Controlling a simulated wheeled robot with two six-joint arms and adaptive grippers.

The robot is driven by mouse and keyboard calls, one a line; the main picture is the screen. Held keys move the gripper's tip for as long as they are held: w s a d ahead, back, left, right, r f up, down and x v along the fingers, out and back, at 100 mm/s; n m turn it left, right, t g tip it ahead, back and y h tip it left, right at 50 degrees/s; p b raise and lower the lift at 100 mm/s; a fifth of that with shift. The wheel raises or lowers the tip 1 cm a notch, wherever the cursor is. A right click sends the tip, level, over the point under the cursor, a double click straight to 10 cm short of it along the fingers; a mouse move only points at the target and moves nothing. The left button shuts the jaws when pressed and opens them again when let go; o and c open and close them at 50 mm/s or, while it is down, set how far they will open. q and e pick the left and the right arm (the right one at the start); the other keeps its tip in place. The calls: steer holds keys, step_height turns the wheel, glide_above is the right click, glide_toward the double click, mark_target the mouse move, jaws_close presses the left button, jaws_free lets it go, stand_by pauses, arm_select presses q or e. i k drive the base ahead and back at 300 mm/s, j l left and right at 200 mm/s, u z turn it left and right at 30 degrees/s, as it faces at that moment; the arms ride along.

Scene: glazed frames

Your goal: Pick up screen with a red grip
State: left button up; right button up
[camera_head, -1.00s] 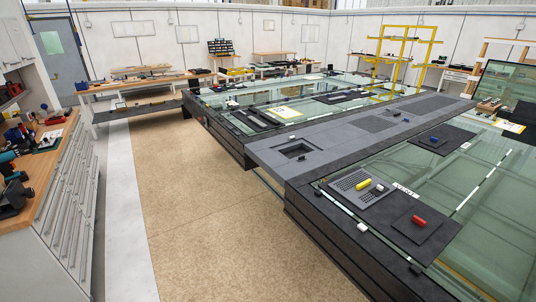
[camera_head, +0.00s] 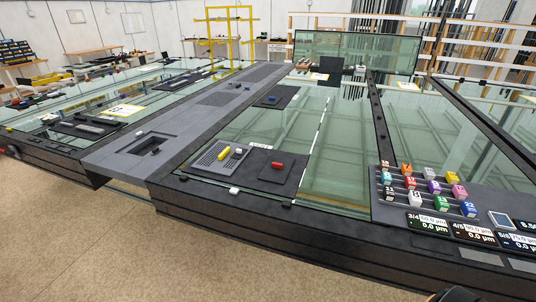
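A dark square plate (camera_head: 263,178), seemingly the screen, lies flat on the glass bench top near its front edge. A red grip (camera_head: 277,166) sits on it, right of centre. Left of it is a grey perforated plate (camera_head: 207,163) with a yellow grip (camera_head: 223,153) and a small white piece (camera_head: 238,151). Farther back, another dark plate (camera_head: 285,95) carries a small blue piece (camera_head: 273,99).
A rack of colored numbered blocks (camera_head: 413,200) and small displays (camera_head: 430,224) stand on the right front of the bench. A grey strip with a square recess (camera_head: 148,145) crosses on the left. Brown floor (camera_head: 60,230) is open at front left.

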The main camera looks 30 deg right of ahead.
mark_target(277, 169)
steer(key=z, duration=1.05)
steer(key=i+j, duration=0.15)
steer(key=j, duration=0.25)
